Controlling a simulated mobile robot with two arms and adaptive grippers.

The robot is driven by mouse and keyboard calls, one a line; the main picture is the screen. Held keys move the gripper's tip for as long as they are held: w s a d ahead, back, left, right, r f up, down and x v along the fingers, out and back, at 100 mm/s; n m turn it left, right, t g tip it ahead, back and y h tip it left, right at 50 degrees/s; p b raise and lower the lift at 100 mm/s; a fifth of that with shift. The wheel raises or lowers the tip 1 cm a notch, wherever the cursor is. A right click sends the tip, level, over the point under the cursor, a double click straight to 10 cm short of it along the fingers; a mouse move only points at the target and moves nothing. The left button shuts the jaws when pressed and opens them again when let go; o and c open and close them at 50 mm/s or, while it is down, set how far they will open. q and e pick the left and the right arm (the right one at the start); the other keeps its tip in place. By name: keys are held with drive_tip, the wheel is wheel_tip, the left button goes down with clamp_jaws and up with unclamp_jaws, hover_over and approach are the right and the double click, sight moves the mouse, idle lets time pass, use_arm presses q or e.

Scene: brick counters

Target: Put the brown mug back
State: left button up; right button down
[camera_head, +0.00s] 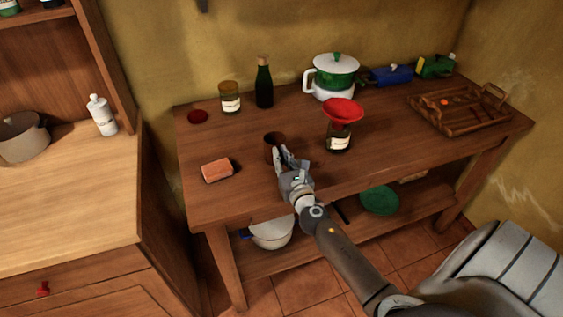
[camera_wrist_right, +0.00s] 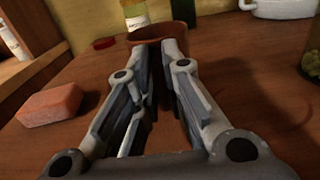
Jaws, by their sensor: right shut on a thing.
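The brown mug (camera_head: 272,141) is at the middle-left of the wooden table, by the tip of my right arm. My right gripper (camera_head: 283,157) is shut on it from the near side and hides part of it. In the right wrist view the mug's rim (camera_wrist_right: 161,32) shows just beyond the fingertips (camera_wrist_right: 160,52). The mug looks upright; I cannot tell whether it touches the tabletop. A dark red round disc (camera_head: 198,116) lies at the table's back left and shows in the wrist view (camera_wrist_right: 104,43). My left gripper is not in view.
An orange-brown block (camera_head: 217,170) lies left of the mug. A jar with a red funnel (camera_head: 343,111) stands to the right. A labelled jar (camera_head: 230,98), a dark bottle (camera_head: 264,86) and a white-green pot (camera_head: 333,76) stand behind. A wooden tray (camera_head: 452,118) is at right.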

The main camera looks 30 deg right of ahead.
drive_tip(key=shift+r, duration=0.1)
drive_tip(key=shift+f, duration=0.25)
drive_tip(key=c, duration=1.5)
unclamp_jaws()
drive_tip(key=shift+r, duration=0.1)
drive_tip(key=shift+r, duration=0.15)
drive_tip(key=shift+b+v, duration=0.9)
drive_tip(key=shift+v, duration=5.15)
